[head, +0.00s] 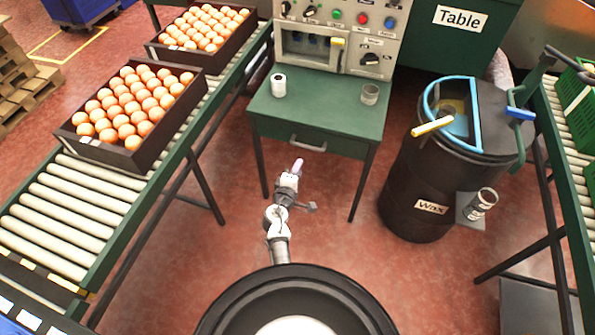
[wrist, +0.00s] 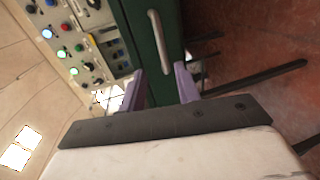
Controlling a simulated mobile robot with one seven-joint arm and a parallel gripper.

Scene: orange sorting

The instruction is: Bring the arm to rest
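My arm reaches forward from my base, low in front of the green table (head: 330,108) in the head view. My gripper (head: 296,167) is in front of the table's drawer, below its handle in the picture, and appears apart from it. In the wrist view, the two purple fingers of my gripper (wrist: 160,84) stand apart with nothing between them. The green drawer front and its pale handle (wrist: 158,42) show beyond them.
A white cup (head: 278,84) and a glass (head: 370,94) stand on the table under a control panel (head: 352,50). A roller conveyor (head: 75,205) with orange crates (head: 165,130) is at left. A black wax barrel (head: 402,185) stands right. Red floor around my arm is clear.

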